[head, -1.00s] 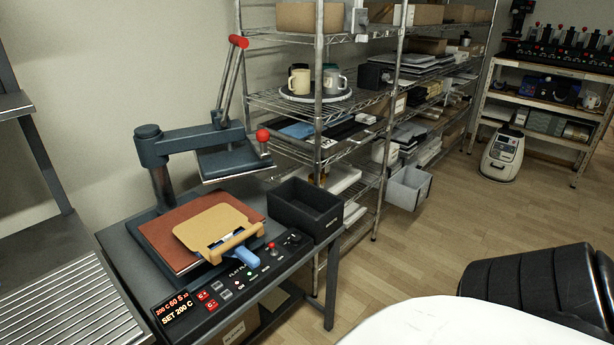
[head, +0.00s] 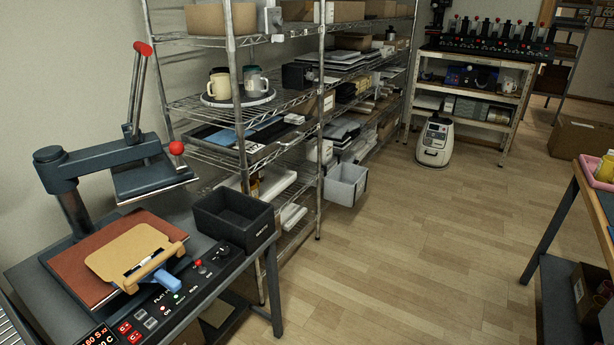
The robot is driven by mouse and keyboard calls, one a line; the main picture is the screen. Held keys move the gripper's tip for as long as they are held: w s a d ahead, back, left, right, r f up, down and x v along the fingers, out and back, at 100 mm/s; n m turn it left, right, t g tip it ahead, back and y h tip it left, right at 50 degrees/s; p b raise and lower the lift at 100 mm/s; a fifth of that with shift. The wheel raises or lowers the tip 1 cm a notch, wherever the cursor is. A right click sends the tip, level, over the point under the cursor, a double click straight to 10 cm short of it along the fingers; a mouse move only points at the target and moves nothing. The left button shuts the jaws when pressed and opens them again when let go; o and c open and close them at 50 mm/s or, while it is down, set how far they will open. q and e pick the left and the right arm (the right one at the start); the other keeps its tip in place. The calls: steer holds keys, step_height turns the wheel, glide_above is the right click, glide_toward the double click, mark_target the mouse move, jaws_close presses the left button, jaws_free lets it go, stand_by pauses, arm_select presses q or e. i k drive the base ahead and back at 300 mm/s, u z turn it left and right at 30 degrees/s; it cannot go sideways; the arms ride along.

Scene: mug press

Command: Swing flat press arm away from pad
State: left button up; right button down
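The flat press stands on a dark table at the left of the head view. Its grey press arm (head: 105,162) runs right from a post behind the pad, and the flat heating plate (head: 150,180) hangs raised behind and right of the pad. The lever with a red grip (head: 143,48) points up, and a red ball knob (head: 176,148) sits at the plate's right end. The reddish-brown pad (head: 85,270) is uncovered by the plate; a tan board (head: 128,250) with a blue-handled piece (head: 153,275) lies on it. Neither of my grippers is in view.
A black open bin (head: 235,220) sits on the table, right of the pad. A wire shelf (head: 245,145) with mugs stands close behind. A small white machine (head: 434,142) is on the floor farther back. The wooden floor in the middle is clear.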

mark_target(59, 175)
steer(key=z, duration=0.35)
steer(key=i, duration=0.6)
steer(key=u, duration=1.95)
